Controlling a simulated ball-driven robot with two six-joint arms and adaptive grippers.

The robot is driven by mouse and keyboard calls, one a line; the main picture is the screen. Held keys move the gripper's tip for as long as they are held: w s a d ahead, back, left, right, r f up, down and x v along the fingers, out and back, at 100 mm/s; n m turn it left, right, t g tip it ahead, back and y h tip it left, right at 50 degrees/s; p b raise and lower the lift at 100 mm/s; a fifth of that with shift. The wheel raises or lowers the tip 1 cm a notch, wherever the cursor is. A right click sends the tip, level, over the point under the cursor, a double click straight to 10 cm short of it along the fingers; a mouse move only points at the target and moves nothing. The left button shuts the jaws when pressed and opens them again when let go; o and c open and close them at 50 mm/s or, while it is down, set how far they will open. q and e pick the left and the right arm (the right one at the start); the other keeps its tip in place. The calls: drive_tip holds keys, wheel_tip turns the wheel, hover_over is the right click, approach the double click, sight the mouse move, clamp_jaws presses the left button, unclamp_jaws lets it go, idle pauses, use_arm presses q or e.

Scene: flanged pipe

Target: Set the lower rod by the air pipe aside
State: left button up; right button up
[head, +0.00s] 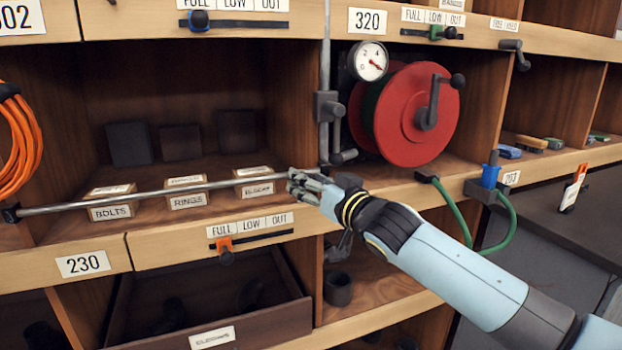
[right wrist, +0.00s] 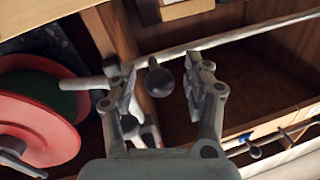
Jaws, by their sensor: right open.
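A long grey rod (head: 150,195) runs level across the front of the left bay, its right end by my right gripper. The air pipe (head: 325,60) stands upright just above and right of that end, with a grey fitting on it. My right gripper (head: 303,184) is at the rod's right end in the head view. In the right wrist view the right gripper (right wrist: 163,78) is open, with a dark ball (right wrist: 160,80) showing between its fingers. A pale bar (right wrist: 240,35) crosses behind the fingertips. I cannot tell whether the fingers touch anything. My left gripper is not in view.
A red reel (head: 405,115) with a crank and a gauge (head: 369,61) sit right of the pipe. Labelled boxes (head: 187,198) stand behind the rod. A sliding orange tab (head: 224,246) is below. A green hose (head: 448,205) hangs at right. An open drawer (head: 290,330) juts out below.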

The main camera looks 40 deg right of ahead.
clamp_jaws()
idle(0.6)
